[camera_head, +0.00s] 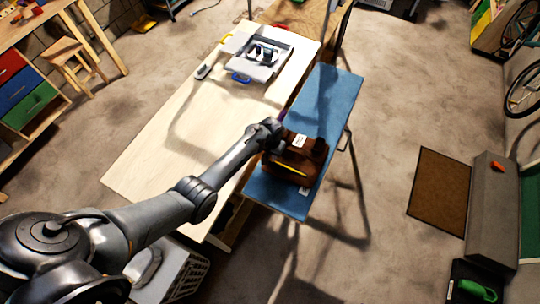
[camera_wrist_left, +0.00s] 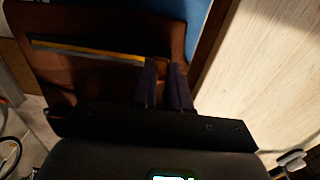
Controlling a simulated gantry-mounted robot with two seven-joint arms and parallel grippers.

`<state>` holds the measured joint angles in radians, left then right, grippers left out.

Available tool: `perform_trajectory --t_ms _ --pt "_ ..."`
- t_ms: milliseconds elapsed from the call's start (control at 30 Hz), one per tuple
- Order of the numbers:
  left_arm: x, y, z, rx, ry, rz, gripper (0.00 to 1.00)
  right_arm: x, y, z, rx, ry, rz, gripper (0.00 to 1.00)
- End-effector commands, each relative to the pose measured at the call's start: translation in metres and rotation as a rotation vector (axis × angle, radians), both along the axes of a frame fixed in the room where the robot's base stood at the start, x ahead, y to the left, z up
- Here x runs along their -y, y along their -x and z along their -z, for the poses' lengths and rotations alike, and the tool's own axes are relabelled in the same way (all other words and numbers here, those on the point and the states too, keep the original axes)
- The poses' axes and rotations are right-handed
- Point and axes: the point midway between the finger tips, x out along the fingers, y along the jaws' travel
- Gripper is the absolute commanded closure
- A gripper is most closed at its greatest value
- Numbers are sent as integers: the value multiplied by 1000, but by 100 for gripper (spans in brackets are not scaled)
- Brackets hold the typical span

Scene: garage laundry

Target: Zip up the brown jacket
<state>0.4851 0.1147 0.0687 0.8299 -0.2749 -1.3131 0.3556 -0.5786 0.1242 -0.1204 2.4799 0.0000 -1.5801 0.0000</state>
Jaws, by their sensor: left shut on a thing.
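The brown jacket (camera_head: 313,151) lies folded in a compact shape on the blue ironing board (camera_head: 327,95). A yellow strip (camera_head: 291,170) runs along its near side, and a white label shows on top. My left gripper (camera_head: 277,130) is at the jacket's upper left edge. In the left wrist view, the jacket (camera_wrist_left: 110,22) fills the upper left, and its yellow strip (camera_wrist_left: 85,51) ends near the fingers. The two dark fingers (camera_wrist_left: 166,85) are close together, shut on the jacket. The exact part between them is too dark to tell. My right gripper is not in view.
A pale wooden table (camera_head: 190,130) stands directly left of the board. It carries a white tray (camera_head: 262,72) with a blue handle and a small grey item (camera_head: 203,71). A white basket (camera_head: 188,270) is on the floor below.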

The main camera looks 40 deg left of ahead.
Motion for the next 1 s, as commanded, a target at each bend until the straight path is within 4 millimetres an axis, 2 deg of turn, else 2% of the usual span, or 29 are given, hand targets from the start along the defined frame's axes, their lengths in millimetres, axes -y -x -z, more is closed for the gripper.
perform_trajectory --t_ms 67,100,267,667,867,1000 --pt "-1 1 1 -1 -1 -2 100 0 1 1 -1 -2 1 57" --pt "-1 1 1 -1 -1 -2 81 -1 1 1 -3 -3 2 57" --pt "-1 1 1 -1 -1 -2 57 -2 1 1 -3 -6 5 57" --pt "0 0 -6 1 0 -1 57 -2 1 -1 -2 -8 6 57" --pt "0 0 -30 2 0 -2 57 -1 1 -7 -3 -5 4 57" --pt "0 0 -55 3 0 -2 57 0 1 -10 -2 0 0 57"
